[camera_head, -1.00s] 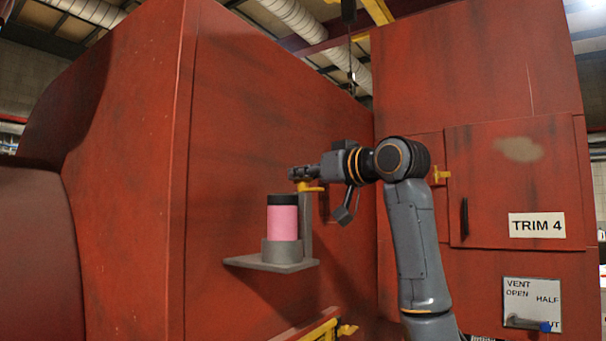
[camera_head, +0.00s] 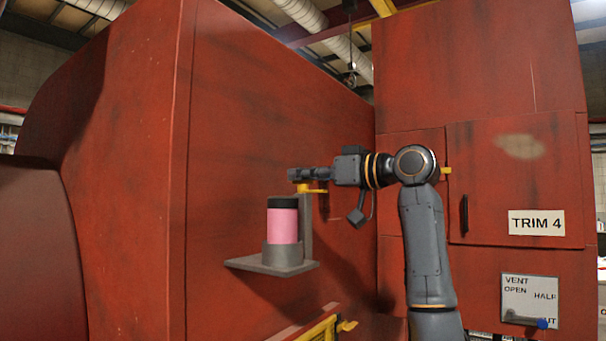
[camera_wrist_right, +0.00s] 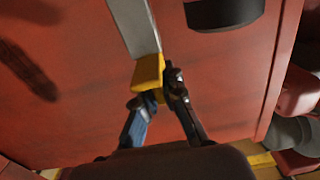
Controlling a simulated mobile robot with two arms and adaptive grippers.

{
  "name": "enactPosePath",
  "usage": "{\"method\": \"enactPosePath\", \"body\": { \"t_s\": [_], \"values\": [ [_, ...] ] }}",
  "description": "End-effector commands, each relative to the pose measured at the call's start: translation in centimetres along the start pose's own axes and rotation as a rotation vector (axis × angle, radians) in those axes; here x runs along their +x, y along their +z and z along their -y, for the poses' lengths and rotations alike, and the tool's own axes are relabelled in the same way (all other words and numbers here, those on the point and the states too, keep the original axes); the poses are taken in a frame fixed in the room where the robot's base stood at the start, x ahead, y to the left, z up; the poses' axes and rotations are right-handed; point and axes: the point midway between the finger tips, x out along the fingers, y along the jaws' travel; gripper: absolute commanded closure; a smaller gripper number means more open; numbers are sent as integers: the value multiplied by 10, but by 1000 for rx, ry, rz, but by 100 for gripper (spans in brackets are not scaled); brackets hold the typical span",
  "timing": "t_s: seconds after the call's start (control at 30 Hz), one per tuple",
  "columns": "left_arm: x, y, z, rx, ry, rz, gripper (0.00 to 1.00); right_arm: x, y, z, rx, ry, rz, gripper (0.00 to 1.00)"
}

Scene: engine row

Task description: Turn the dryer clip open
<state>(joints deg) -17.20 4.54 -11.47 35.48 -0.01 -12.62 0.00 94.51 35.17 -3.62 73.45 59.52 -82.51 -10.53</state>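A pink canister with a black top (camera_head: 283,222) stands upright in a grey cup on a grey shelf bracket (camera_head: 258,265) fixed to the red wall. The yellow dryer clip (camera_head: 317,191) sits at the top of the bracket's upright plate, above and right of the canister. My right gripper (camera_head: 296,175) is at the clip from above. In the right wrist view the yellow clip (camera_wrist_right: 148,73) lies at the end of the grey plate, and the fingers of my right gripper (camera_wrist_right: 157,92) close around its yellow part. The exact contact is partly hidden. My left gripper is out of view.
Red panels stand left and behind. On the right are a door with a dark handle (camera_head: 464,216), a TRIM 4 label (camera_head: 537,222) and a vent plate (camera_head: 530,293) with a lever. A yellow-edged part (camera_head: 320,330) juts out below the shelf. Air in front of the shelf is free.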

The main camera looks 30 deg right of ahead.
Motion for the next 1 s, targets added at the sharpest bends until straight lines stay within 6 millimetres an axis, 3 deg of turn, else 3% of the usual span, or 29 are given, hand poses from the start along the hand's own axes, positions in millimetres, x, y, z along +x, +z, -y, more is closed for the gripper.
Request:
{"method": "enactPosePath", "body": {
  "t_s": [0.03, 0.1, 0.47, 0.57, 1.0],
  "values": [
    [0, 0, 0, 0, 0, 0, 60, 0, 0, 0, 0, 0, -1, 82],
    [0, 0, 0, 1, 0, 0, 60, 0, 0, 0, 0, 0, -1, 69],
    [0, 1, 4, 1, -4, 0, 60, -4, 0, 0, 0, 1, -1, 69],
    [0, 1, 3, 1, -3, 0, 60, -15, -1, -1, -2, 2, -2, 69],
    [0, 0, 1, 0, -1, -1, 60, -101, 0, -1, -1, 3, 0, 69]
  ]
}}
